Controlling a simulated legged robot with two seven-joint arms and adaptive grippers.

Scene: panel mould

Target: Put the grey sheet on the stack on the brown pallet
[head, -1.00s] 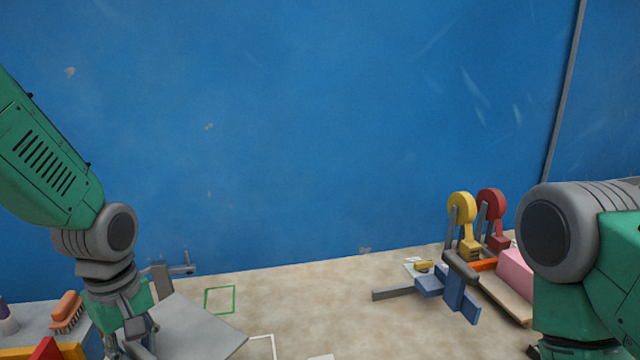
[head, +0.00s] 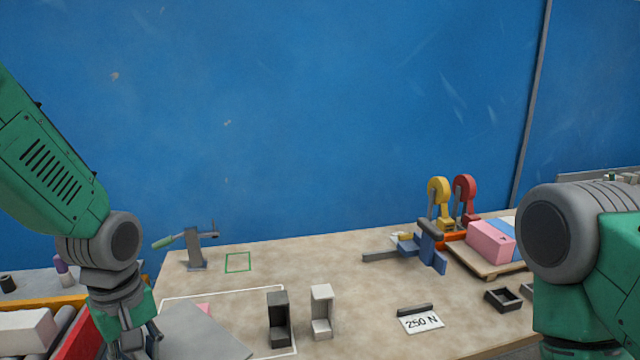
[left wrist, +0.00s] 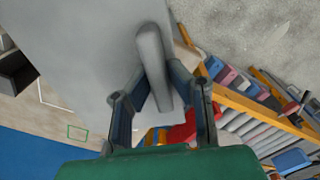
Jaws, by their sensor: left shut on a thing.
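The grey sheet (head: 205,338) is a flat plate at the lower left of the head view. It also fills much of the left wrist view (left wrist: 75,45). My left gripper (head: 132,345) is shut on the sheet; a rounded grey bar (left wrist: 152,65) on it lies between the fingers in the left wrist view. The sheet's near part is cut off, and I cannot tell its height above the bench. A light-brown pallet-like board (head: 500,271) carries pink and blue blocks at the right. My right arm shows, but its gripper is out of view.
A black bracket (head: 279,322) and a white bracket (head: 321,313) stand right of the sheet. A white outline and a pink patch (head: 203,309) show by its far edge. A "250 N" card (head: 421,323) and blue clamp (head: 430,245) lie farther right. Mid-bench is fairly clear.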

